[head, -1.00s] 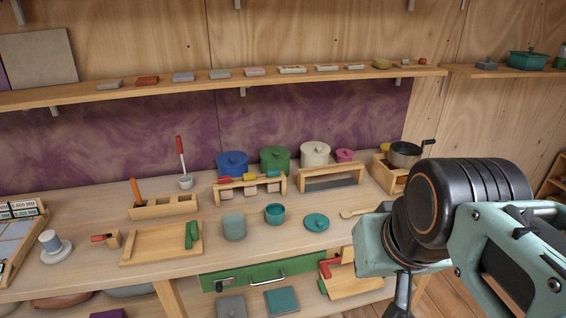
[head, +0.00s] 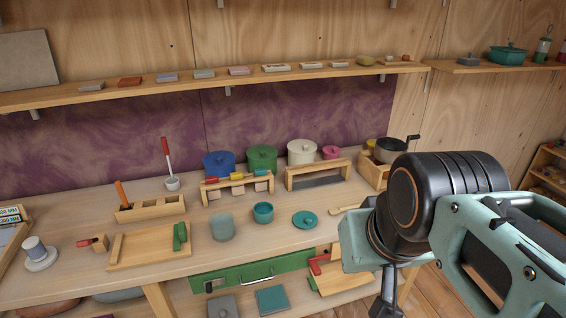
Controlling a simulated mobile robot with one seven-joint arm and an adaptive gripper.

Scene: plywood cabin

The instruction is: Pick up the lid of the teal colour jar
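The teal lid (head: 305,220) lies flat on the workbench, its small knob facing up. The open teal jar (head: 263,212) stands upright just to its left, uncovered. My arm comes in from the right. The dark end of my gripper (head: 389,290) points down near the bottom of the picture, to the right of and lower than the lid. It is apart from the lid in the picture. Its fingertips are mostly hidden or cut off, so I cannot tell whether it is open.
A pale grey-teal jar (head: 222,228) stands left of the teal jar. A wooden spoon (head: 346,209) lies right of the lid. Behind are a wooden tool rack (head: 238,184) and lidded blue, green, cream and pink pots. A green drawer (head: 235,275) sits below the bench edge.

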